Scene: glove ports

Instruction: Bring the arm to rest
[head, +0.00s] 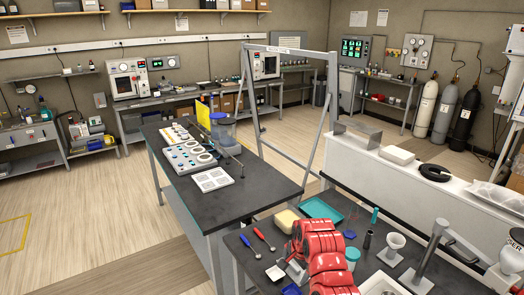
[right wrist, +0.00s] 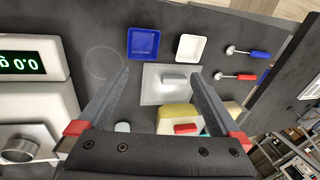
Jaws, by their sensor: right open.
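My right arm shows in red at the bottom middle of the head view. My right gripper (head: 295,268) is low over the near dark bench, largely hidden by the arm. In the right wrist view my right gripper (right wrist: 160,76) has its two grey fingers wide apart, with nothing held between them. Beyond and between the fingers is a pale, clear plate with a grey block (right wrist: 176,80) on it. A yellow block (right wrist: 168,116) lies closer to the gripper's palm. I cannot tell the gap between fingers and bench. My left gripper is not in view.
Blue tray (right wrist: 143,44), white tray (right wrist: 190,47) and two spoons, blue-handled (right wrist: 245,50) and red-handled (right wrist: 247,77), lie beyond the fingers. A scale (right wrist: 28,66) stands left. Another bench (head: 262,178) stands behind.

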